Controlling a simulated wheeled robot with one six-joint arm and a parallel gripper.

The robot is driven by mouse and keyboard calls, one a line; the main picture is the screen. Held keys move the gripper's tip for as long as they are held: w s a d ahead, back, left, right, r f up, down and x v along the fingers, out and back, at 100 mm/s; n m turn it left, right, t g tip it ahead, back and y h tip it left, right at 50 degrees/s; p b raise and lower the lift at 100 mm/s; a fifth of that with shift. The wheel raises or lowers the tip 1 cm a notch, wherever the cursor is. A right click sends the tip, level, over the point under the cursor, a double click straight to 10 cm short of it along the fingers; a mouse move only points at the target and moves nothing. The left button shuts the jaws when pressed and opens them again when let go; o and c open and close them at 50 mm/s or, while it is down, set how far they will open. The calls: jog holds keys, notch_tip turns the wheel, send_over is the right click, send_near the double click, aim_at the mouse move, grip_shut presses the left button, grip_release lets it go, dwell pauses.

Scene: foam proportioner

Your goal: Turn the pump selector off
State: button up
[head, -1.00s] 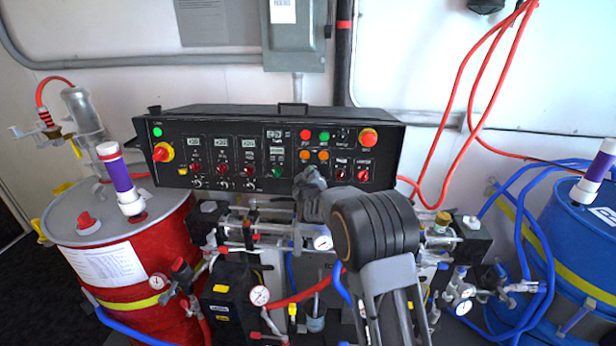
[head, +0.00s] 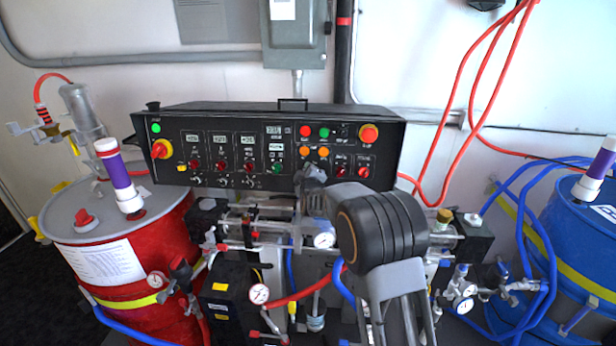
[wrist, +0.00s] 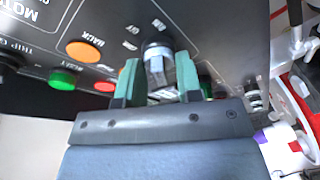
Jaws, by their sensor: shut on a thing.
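The pump selector (wrist: 157,58) is a grey knob on the dark control panel, seen in the wrist view with ON and OFF lettering beside it. My gripper (wrist: 158,76) has its two green fingers on either side of the knob and is shut on it. In the head view my gripper (head: 311,177) is at the lower middle edge of the black control panel (head: 222,121). There it hides the knob, and the knob's exact setting is hard to read.
An orange button (wrist: 84,51), a green button (wrist: 64,78) and a red button (wrist: 104,86) sit close to my fingers. Pipes and gauges (head: 323,240) lie just below the panel. A red drum (head: 150,262) stands left and a blue drum (head: 577,250) right.

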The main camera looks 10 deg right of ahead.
jog(key=n+g, duration=0.1)
jog(key=n, duration=0.4)
jog(key=shift+r+n+y, duration=0.1)
jog(key=shift+n+y, duration=0.2)
jog(key=shift+y, duration=0.1)
dwell(0.4)
jog(key=o, duration=0.5)
jog(key=shift+o, duration=0.2)
jog(key=s+r+b, duration=0.2)
jog(key=s+b, duration=0.1)
jog(key=s, duration=1)
jog(key=shift+s+a+r, duration=0.2)
jog(key=shift+s+a, duration=0.1)
jog(key=shift+a, duration=0.1)
